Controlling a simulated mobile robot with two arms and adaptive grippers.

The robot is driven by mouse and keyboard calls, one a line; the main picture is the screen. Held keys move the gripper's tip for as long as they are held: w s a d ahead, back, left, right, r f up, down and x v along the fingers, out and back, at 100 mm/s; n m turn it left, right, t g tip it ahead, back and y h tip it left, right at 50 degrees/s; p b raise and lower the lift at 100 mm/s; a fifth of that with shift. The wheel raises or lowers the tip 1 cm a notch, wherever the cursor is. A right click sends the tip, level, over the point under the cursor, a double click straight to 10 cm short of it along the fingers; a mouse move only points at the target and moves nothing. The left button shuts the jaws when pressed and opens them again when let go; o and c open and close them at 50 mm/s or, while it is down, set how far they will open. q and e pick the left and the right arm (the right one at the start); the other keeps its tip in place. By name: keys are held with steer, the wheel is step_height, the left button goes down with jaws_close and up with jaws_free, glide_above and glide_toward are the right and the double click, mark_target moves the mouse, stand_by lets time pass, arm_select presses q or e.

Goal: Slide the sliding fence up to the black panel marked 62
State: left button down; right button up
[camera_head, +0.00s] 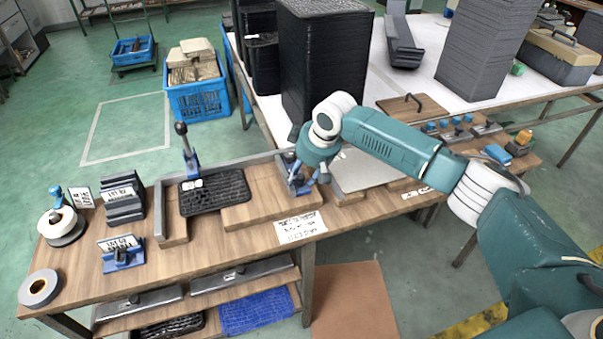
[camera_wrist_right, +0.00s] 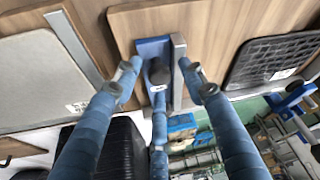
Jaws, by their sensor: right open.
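The black ribbed panel (camera_head: 214,192) lies flat in the wooden tray, with a small pale label too small to read; it also shows at the right of the wrist view (camera_wrist_right: 272,58). The sliding fence, a grey upright plate on a blue block with a dark knob, shows in the wrist view (camera_wrist_right: 177,70). A stretch of bare wood separates it from the panel. My right gripper (camera_head: 302,184) is low over the tray's right end and partly hides the fence there. In the wrist view its open fingers (camera_wrist_right: 160,72) are on either side of the fence. My left gripper is out of view.
A blue clamp with a black-knobbed lever (camera_head: 187,150) stands at the panel's far edge. Tape rolls (camera_head: 60,225) and grey stacked pieces (camera_head: 122,198) are at the left. A tall black stack (camera_head: 322,65) stands behind my right arm. A pale grey sheet (camera_head: 368,172) lies right of the gripper.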

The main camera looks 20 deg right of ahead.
jaws_close()
steer(key=shift+a+r, duration=0.15)
steer(key=shift+a, duration=0.25)
steer(key=a+p, duration=0.1)
steer(key=a, duration=0.2)
steer(key=a+p, duration=0.2)
steer(key=a, duration=0.1)
steer(key=shift+s+a+r, duration=0.15)
steer(key=shift+s+a, duration=0.05)
steer(key=shift+a, duration=0.1)
steer(key=a+p, duration=0.1)
steer(key=a, duration=0.6)
steer(key=shift+a+f, duration=0.15)
steer(key=shift+f, duration=0.05)
steer(key=shift+c, duration=1.2)
jaws_free()
steer(key=shift+o, duration=1.2)
steer(key=shift+a, duration=0.1)
